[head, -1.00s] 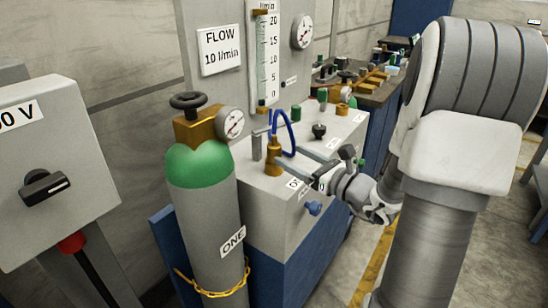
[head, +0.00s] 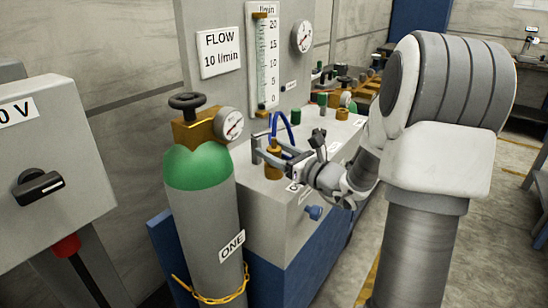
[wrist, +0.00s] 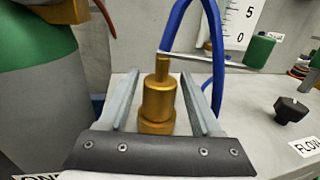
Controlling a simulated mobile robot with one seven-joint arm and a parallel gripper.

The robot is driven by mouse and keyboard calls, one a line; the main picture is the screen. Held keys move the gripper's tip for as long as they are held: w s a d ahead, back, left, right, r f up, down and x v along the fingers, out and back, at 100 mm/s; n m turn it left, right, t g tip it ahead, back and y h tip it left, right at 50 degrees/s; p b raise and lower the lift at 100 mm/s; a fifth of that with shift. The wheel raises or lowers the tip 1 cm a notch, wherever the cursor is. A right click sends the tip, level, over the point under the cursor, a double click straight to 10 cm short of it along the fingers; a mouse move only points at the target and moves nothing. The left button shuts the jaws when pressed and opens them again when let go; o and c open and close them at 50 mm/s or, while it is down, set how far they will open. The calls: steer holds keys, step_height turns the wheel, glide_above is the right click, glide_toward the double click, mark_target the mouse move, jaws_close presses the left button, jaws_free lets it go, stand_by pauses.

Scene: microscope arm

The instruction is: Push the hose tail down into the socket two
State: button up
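A brass fitting (wrist: 158,104) stands upright on the grey bench, with a wide lower body and a narrow neck. A blue hose (wrist: 216,50) loops up from behind its neck and down to the right; it also shows in the head view (head: 293,130). My gripper (wrist: 163,78) is open, one finger on each side of the fitting, with gaps visible in the wrist view. In the head view, my gripper's fingers (head: 268,152) are level with the fitting's upper part. I cannot tell whether this fitting is the hose tail or its socket; no marking for socket two is readable.
A green-topped grey gas cylinder (head: 200,210) marked ONE stands left of the bench (head: 260,215). A black knob (wrist: 291,109) stands farther right. A flow gauge (head: 266,60) rises behind.

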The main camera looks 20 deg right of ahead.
jaws_close()
